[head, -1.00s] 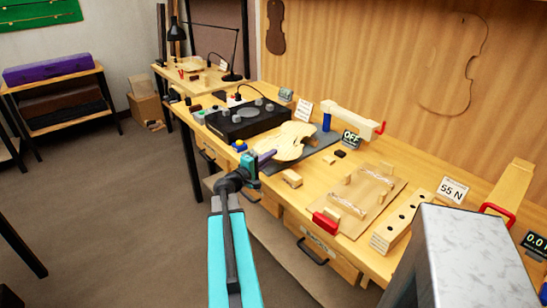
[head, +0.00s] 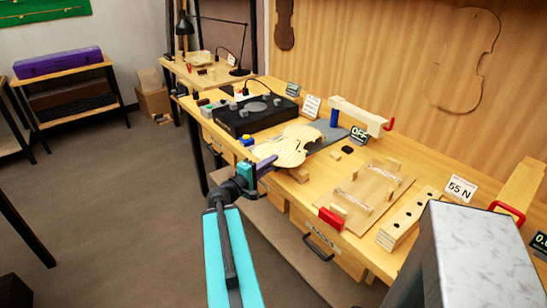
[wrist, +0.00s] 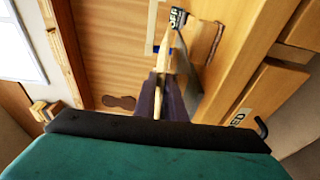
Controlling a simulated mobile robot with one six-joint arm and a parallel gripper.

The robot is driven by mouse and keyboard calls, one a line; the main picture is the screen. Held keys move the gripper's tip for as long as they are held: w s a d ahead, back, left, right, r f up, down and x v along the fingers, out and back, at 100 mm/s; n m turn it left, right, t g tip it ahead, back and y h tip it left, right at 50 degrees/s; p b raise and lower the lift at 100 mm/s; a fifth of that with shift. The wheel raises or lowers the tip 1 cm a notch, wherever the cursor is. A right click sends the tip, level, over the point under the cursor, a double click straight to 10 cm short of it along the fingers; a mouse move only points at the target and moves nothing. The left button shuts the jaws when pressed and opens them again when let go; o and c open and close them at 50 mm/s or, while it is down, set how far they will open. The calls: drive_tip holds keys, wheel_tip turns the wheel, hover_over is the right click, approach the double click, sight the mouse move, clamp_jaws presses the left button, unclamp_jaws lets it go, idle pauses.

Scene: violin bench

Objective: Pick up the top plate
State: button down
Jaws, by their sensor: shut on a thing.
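The top plate (head: 290,144) is a pale wooden violin-shaped plate over the near part of the bench, in front of the grey mat (head: 333,140). My gripper (head: 265,164) is shut on its near-left end. In the wrist view my gripper's dark purple fingers (wrist: 160,99) pinch the plate (wrist: 165,57), which shows there as a thin pale edge-on strip. The head view does not clearly show the gap between plate and bench.
A black device with knobs (head: 255,113) stands left of the plate. A blue post (head: 334,117), a wooden beam clamp and an OFF sign (head: 359,134) stand behind it. A board with small blocks (head: 370,190) lies to the right, beside a red-handled tool (head: 331,219).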

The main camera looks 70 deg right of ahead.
drive_tip(key=shift+a+r+p, duration=0.15)
drive_tip(key=shift+a+p, duration=0.85)
drive_tip(key=shift+p, duration=1.4)
drive_tip(key=shift+a+r+p, duration=0.1)
drive_tip(key=shift+a+p, duration=0.9)
drive_tip(key=shift+p, duration=1.35)
drive_tip(key=shift+a, duration=0.1)
